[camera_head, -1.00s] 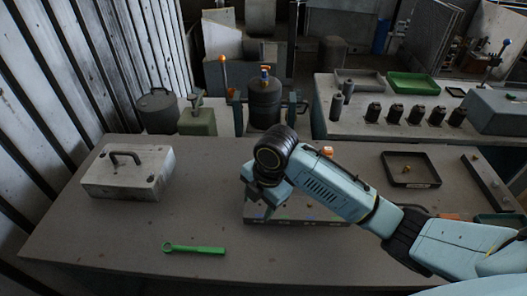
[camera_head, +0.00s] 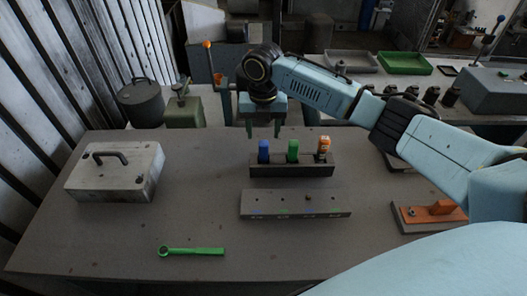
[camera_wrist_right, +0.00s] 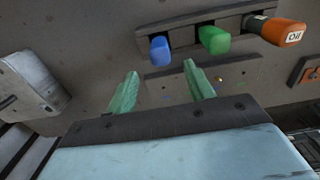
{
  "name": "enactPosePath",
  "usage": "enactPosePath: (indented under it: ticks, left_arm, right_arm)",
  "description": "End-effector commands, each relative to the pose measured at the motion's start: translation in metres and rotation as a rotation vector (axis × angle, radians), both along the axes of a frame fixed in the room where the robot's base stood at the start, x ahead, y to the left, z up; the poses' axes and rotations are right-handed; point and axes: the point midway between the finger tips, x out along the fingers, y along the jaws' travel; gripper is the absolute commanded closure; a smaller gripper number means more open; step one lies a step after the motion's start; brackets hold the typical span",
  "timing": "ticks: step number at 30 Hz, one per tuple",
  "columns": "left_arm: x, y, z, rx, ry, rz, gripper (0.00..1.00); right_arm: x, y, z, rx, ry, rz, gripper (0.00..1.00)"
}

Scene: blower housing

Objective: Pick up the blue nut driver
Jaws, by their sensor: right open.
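The blue nut driver (camera_head: 263,151) stands upright in a dark holder (camera_head: 290,170) at the back middle of the table, at its left end. Its blue handle also shows in the right wrist view (camera_wrist_right: 160,50). My right gripper (camera_head: 264,133) is open and empty, just behind and above the blue handle. In the right wrist view its two green fingers (camera_wrist_right: 160,84) are spread apart, with the blue handle beyond and between them, not touching. The driver's shaft is hidden in the holder. My left gripper is out of view.
Beside it in the holder stand a green-handled driver (camera_head: 293,151) and an orange one (camera_head: 323,148). A flat grey rack (camera_head: 295,204) lies in front. A green wrench (camera_head: 191,251) and a grey case (camera_head: 115,172) are on the left. The front middle is clear.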

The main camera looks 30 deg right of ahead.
Motion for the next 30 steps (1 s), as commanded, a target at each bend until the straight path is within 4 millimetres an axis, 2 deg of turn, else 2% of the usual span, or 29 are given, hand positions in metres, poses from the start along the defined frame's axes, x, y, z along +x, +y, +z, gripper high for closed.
enactPosePath:
  ticks: [7, 15, 24, 30]
  left_arm:
    - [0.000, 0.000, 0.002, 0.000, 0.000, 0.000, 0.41]
    - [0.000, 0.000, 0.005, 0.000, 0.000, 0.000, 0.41]
    - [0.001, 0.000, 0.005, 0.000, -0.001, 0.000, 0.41]
    - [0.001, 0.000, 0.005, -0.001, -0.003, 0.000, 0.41]
  right_arm:
    - [0.000, -0.001, -0.020, 0.000, 0.001, 0.000, 0.47]
    - [0.003, -0.004, -0.057, 0.000, 0.000, -0.001, 0.47]
    - [0.003, -0.004, -0.063, -0.001, -0.002, 0.001, 0.47]
    - [0.003, -0.004, -0.062, -0.001, -0.002, 0.001, 0.72]
